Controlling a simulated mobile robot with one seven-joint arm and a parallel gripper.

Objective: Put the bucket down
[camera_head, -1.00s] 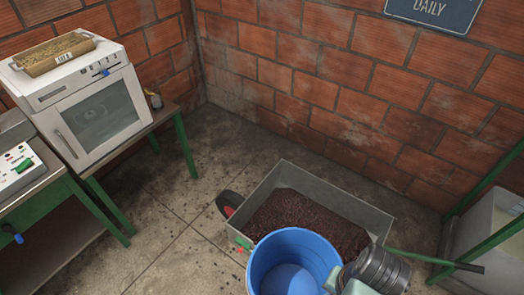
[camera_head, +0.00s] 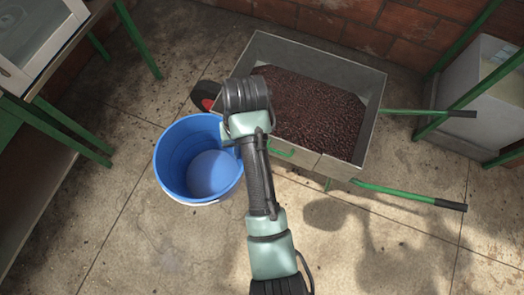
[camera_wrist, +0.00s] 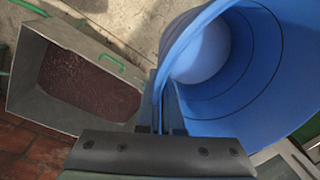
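The blue bucket (camera_head: 172,165) is upright and looks empty. In the camera_head view it is left of centre, just left of the wheelbarrow's near side. I cannot tell whether its base touches the floor. In the camera_wrist view the bucket (camera_wrist: 275,85) fills the right side, and its rim runs between the two fingers of my gripper (camera_wrist: 168,108). My gripper is shut on that rim. In the camera_head view my arm and wrist hide the fingertips.
A grey wheelbarrow (camera_head: 372,112) full of dark red cherries (camera_head: 310,110) stands right of the bucket, with green handles pointing right. Its wheel (camera_head: 207,98) is close behind the bucket. A green-legged table (camera_head: 60,128) is at the left. Bare concrete floor (camera_head: 150,250) lies in front.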

